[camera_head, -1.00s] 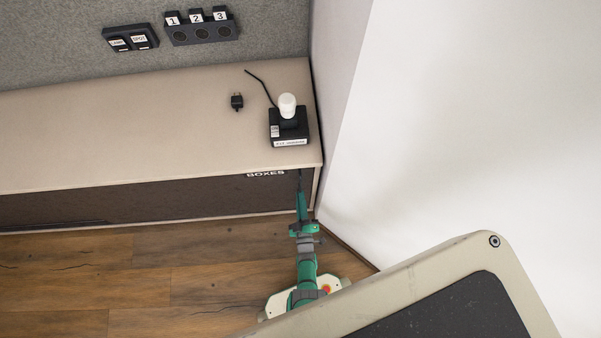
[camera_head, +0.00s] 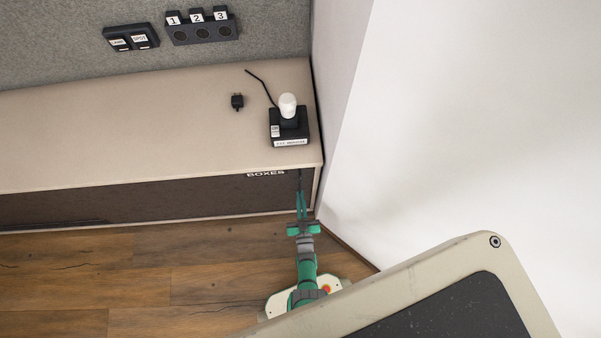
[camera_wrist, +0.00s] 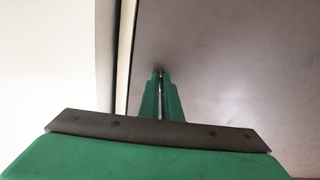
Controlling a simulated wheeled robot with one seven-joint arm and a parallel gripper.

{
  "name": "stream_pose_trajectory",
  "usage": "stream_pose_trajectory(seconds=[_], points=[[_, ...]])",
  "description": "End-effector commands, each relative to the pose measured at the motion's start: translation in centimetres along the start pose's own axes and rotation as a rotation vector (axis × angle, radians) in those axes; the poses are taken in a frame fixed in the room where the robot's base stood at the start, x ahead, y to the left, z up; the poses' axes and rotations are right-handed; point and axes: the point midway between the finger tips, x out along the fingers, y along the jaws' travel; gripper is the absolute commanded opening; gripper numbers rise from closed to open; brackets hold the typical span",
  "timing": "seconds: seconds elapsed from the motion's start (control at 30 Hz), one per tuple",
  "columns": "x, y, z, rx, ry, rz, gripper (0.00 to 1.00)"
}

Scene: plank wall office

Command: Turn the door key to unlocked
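The dark cabinet door (camera_head: 150,202) has the label "BOXES" near its upper right corner; in the wrist view it is the grey-brown panel (camera_wrist: 235,70). My green gripper (camera_head: 301,194) reaches up to the door's right end, just below the countertop edge. In the wrist view the fingertips (camera_wrist: 160,74) meet the panel close together, with a narrow gap between the fingers. A small dark metal bit, the door key (camera_wrist: 161,72), shows between the tips. The fingers hide most of the key and its lock, so its exact angle cannot be read.
The white wall (camera_head: 430,120) stands close to the right of the cabinet. On the countertop (camera_head: 130,130) are a black device with a white knob (camera_head: 288,125) and a small black plug (camera_head: 237,102). Switches (camera_head: 131,38) and numbered sockets (camera_head: 202,28) are on the back panel.

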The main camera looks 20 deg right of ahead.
Motion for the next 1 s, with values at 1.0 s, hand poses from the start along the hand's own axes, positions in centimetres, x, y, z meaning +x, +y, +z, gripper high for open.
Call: stream_pose_trajectory(seconds=[1.0], points=[[-0.12,0.04,0.04,0.066,0.0,0.001,0.23]])
